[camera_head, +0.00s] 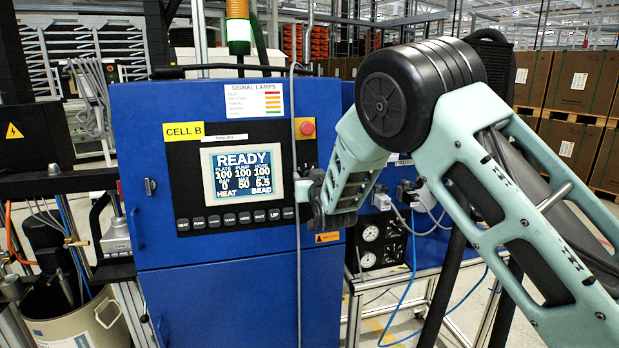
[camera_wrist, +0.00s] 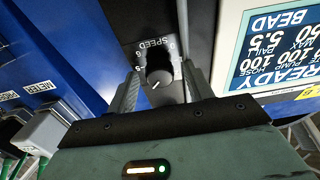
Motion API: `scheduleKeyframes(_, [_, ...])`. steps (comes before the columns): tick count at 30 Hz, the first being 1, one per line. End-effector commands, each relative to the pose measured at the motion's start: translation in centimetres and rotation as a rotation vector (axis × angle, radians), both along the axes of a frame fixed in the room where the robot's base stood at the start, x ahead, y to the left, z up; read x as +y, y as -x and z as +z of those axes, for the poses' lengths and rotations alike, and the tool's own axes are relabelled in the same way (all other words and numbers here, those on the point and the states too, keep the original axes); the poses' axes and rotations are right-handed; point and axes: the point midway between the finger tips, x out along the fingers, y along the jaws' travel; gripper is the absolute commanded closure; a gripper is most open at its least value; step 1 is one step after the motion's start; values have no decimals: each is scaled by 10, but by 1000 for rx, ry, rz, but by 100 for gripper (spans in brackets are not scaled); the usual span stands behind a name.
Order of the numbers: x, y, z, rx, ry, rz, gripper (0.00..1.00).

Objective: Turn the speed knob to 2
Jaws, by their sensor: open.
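The speed knob (camera_wrist: 160,66) is black and round with a white pointer line, and sits on a dark panel under the SPEED label (camera_wrist: 153,43) in the wrist view. Its pointer slants toward the lower left of that view. A few scale numbers show around it, but I cannot read the number at the pointer. My gripper (camera_wrist: 161,74) is open, with one finger on each side of the knob; contact is not clear. In the head view my gripper (camera_head: 305,192) is at the right edge of the control panel and hides the knob.
The display (camera_head: 242,172) reads READY, with a row of buttons (camera_head: 236,219) below it. A red button (camera_head: 307,128) is above my gripper. A grey cable (camera_head: 297,270) hangs down the blue cabinet (camera_head: 220,290). Gauges (camera_head: 369,233) and hoses are to the right.

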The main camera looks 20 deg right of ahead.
Motion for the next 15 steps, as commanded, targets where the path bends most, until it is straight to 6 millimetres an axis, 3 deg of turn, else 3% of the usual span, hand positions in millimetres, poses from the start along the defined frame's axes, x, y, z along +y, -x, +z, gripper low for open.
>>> scheduleKeyframes(2, [0,0,0,0,0,0,54])
scheduleKeyframes(6, [0,0,0,0,0,0,92])
scheduleKeyframes(15, [0,1,-1,-1,21,4,92])
